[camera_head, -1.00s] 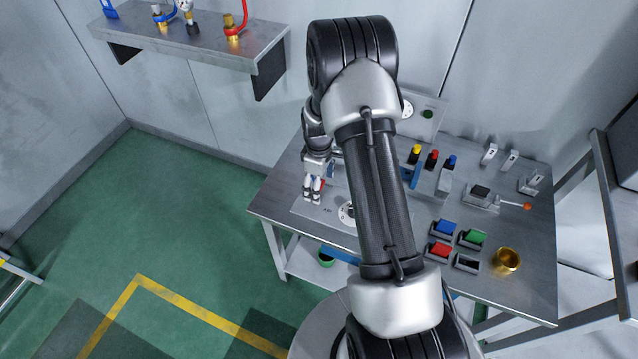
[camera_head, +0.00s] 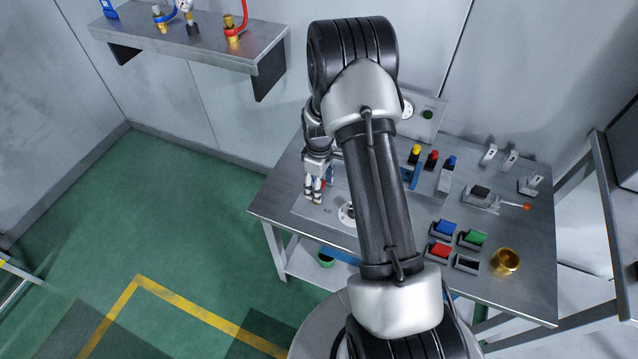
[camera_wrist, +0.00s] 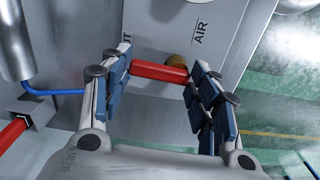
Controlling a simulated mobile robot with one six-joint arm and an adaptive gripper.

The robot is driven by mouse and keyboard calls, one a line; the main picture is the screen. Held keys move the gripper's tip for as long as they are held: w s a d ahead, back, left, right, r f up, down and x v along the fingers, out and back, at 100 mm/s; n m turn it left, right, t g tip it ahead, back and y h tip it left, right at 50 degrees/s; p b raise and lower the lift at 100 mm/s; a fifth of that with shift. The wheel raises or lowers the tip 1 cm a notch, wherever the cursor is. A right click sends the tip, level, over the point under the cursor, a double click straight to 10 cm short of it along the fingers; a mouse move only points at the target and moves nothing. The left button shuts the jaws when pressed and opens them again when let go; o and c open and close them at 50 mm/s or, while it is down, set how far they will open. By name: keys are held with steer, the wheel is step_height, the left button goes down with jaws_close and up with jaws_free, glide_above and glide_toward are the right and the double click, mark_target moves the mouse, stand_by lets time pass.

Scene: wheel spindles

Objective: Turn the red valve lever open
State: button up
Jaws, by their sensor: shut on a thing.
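The red lever (camera_wrist: 160,73) shows in the wrist view as a short red bar lying crosswise between my fingers. A brass-coloured round part (camera_wrist: 180,61) sits just behind it, on a grey plate marked AIR (camera_wrist: 212,22). My gripper (camera_wrist: 158,63) is shut on the lever, with a blue-padded finger at each end of the bar. In the head view my gripper (camera_head: 315,196) points down at the left part of the metal bench. The lever is mostly hidden there by the fingers, with only a little red showing beside them.
The metal bench (camera_head: 275,205) carries colored blocks, including a red block (camera_head: 440,250), and a brass cup (camera_head: 506,261) on the right. A wall shelf (camera_head: 190,45) holds valve fittings. A blue pipe (camera_wrist: 55,93) and another red bar (camera_wrist: 12,133) lie left in the wrist view. Green floor is clear at left.

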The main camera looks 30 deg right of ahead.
mark_target(323, 203)
steer(key=m, duration=0.4)
steer(key=shift+s+d+m+p, duration=0.2)
steer(key=shift+s+m+p, duration=0.1)
steer(key=shift+s+p, duration=0.1)
steer(key=m, duration=0.4)
steer(key=shift+s+m, duration=0.3)
steer(key=shift+s, duration=0.1)
steer(key=m, duration=0.2)
steer(key=m+p, duration=0.1)
steer(key=m, duration=0.1)
steer(key=shift+s+a, duration=0.2)
steer(key=shift+s, duration=0.2)
steer(key=shift+s+a+m, duration=0.1)
steer(key=shift+s+m, duration=0.05)
steer(key=shift+m, duration=0.85)
steer(key=shift+s+a+m, duration=0.1)
steer(key=shift+m, duration=0.9)
steer(key=o, duration=1.1)
steer(key=shift+c, duration=0.2)
step_height(323, 203, up, 12)
